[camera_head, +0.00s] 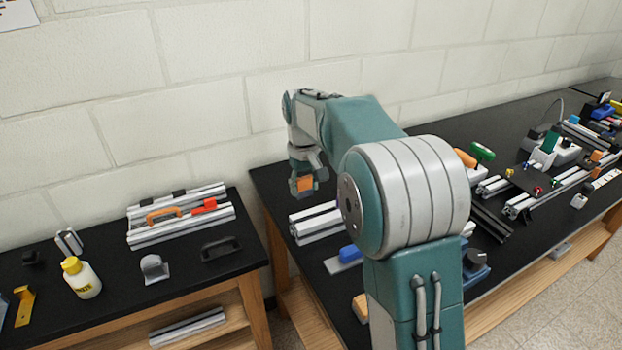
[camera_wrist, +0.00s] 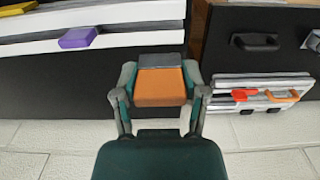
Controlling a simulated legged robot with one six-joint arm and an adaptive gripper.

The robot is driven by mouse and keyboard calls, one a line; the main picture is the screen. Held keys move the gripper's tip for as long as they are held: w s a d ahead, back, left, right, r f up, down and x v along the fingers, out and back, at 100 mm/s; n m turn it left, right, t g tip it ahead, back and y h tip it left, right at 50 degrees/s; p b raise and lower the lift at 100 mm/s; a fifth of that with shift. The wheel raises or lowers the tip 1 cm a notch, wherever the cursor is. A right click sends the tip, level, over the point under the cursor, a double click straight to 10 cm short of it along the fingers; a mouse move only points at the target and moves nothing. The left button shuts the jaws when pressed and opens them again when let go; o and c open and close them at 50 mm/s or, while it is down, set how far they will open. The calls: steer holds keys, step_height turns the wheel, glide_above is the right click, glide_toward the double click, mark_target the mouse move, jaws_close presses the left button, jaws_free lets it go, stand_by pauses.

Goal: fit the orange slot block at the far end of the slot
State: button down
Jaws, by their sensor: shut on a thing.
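My gripper (camera_head: 302,176) is shut on the orange slot block (camera_head: 305,185), held in the air near the left end of the long black bench. In the wrist view my gripper (camera_wrist: 158,78) has a finger on each side of the orange block (camera_wrist: 160,88), which has a grey part at its far edge. A pale aluminium extrusion (camera_head: 313,220) lies on the bench below, partly hidden by my arm. In the wrist view the extrusion (camera_wrist: 135,12) runs across the upper left, with a dark slot line. The block looks clear of it, but the exact gap cannot be told.
A purple block (camera_wrist: 78,38) and a yellow piece (camera_wrist: 18,9) sit on the extrusion. A separate left bench holds a glue bottle (camera_head: 82,278), a black handle (camera_head: 220,248) and rails with an orange handle (camera_head: 164,215). A gap separates the benches; a block wall (camera_head: 200,110) stands behind.

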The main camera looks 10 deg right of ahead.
steer(key=shift+s+a, duration=0.1)
steer(key=shift+a, duration=0.4)
steer(key=shift+s+d, duration=0.1)
steer(key=shift+d, duration=0.05)
steer(key=shift+d+f, duration=0.95)
steer(key=shift+f, duration=0.35)
steer(key=shift+a+f, duration=0.4)
steer(key=shift+f, duration=0.25)
steer(key=shift+a+f, duration=0.35)
steer(key=shift+f, duration=0.5)
steer(key=shift+d+f, duration=0.1)
steer(key=shift+d, duration=0.4)
steer(key=shift+a, duration=0.35)
steer(key=shift+d, duration=0.3)
